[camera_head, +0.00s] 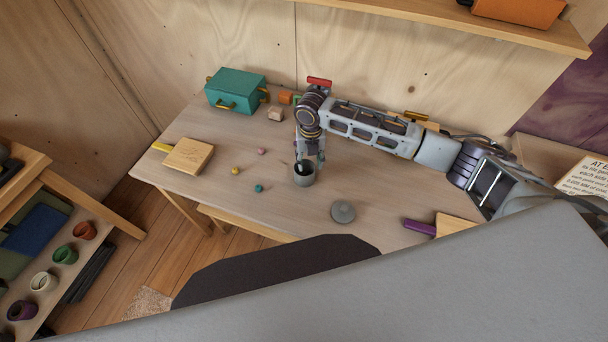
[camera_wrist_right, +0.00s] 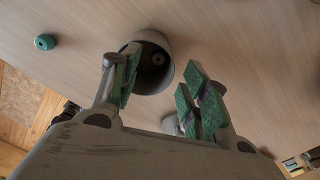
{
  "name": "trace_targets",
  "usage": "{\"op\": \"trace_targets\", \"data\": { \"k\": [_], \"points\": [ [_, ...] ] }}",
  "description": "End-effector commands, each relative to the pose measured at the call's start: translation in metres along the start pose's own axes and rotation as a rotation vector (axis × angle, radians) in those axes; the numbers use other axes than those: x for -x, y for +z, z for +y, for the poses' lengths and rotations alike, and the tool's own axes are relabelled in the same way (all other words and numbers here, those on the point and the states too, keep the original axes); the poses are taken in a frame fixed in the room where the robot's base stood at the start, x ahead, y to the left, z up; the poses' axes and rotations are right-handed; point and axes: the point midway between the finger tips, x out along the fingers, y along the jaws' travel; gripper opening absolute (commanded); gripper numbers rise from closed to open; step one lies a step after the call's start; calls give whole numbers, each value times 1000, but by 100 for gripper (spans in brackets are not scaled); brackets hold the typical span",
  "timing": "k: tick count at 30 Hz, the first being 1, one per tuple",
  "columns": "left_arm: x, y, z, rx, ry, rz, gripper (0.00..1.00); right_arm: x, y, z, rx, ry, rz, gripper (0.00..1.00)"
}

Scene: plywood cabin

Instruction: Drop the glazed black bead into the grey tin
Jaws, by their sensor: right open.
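The grey tin (camera_head: 304,181) stands open and upright on the table, and its mouth also shows in the right wrist view (camera_wrist_right: 168,74). Inside it is a small round thing with a pale brownish centre (camera_wrist_right: 158,59); it is too dark to tell whether this is the glazed black bead. I see no black bead on the bare table. My right gripper (camera_head: 309,159) points down at the tin's mouth. In the right wrist view its fingers (camera_wrist_right: 160,78) are spread apart with nothing held between them. My left gripper is not in view.
A round grey lid (camera_head: 342,212) lies right of the tin. Teal (camera_head: 259,188), yellow (camera_head: 235,171) and pink (camera_head: 261,151) beads lie left of it. A wooden board (camera_head: 188,156) and a teal box (camera_head: 236,90) stand farther left. A shelf (camera_head: 450,22) overhangs the back.

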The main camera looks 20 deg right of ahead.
Motion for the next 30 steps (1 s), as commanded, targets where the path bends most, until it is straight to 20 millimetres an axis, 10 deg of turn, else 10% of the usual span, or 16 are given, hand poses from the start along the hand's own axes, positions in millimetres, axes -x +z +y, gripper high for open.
{"op": "trace_targets", "data": {
  "k": [11,30],
  "points": [
    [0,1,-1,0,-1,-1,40,14,0,0,-1,1,-1,45],
    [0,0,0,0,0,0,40,102,1,0,0,0,-2,45]
  ]
}}
